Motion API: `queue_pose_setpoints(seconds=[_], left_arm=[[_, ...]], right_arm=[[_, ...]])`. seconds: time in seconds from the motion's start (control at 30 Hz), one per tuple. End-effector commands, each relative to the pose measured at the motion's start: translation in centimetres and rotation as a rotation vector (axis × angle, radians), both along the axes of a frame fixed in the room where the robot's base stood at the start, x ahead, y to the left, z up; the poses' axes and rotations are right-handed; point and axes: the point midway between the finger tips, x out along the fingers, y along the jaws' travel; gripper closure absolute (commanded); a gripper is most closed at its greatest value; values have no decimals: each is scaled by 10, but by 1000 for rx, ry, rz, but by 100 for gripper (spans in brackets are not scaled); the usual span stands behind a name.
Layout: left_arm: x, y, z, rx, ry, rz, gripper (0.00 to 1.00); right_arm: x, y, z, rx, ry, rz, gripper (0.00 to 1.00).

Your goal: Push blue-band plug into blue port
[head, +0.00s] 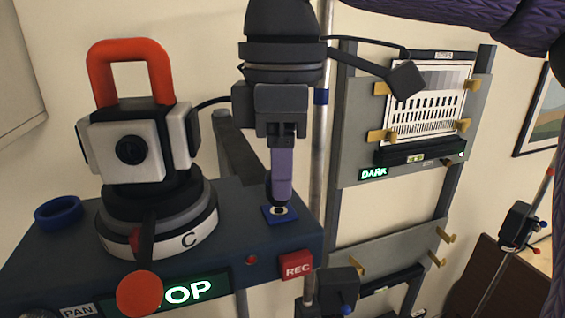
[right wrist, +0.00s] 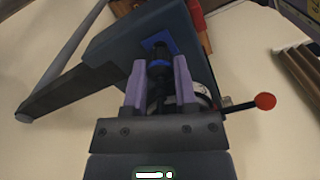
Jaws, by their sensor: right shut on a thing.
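My right gripper (head: 281,198) points straight down over the blue port (head: 289,217), a blue square plate with a pale ring on top of the dark console. Its purple fingers are shut on the black blue-band plug, which shows in the right wrist view (right wrist: 158,75) with its blue band (right wrist: 159,62) between the fingertips. The plug's front end is at the port (right wrist: 149,43) there; I cannot tell how deep it sits. In the head view the fingers hide most of the plug. My left gripper is not in view.
A camera head with a red handle (head: 129,45) stands on a round base left of the port, with a red-knobbed lever (head: 140,291). A blue ring (head: 58,211) lies at the console's left. A red REC button (head: 296,264) and a chart rack (head: 428,110) are at the right.

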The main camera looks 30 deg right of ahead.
Motion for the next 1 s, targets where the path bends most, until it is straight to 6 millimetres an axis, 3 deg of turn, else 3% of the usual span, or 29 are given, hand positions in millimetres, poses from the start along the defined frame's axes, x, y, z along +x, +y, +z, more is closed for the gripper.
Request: queue_pose_setpoints(seconds=[0.77, 0.8, 0.97, 1.0], left_arm=[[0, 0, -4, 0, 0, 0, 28], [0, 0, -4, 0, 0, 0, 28], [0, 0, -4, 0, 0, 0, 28], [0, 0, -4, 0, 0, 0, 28]], right_arm=[[0, 0, -11, 0, 1, 0, 100], [0, 0, -11, 0, 0, -1, 59], [0, 0, -11, 0, 0, 0, 25], [0, 0, -11, 0, 0, 0, 24]])
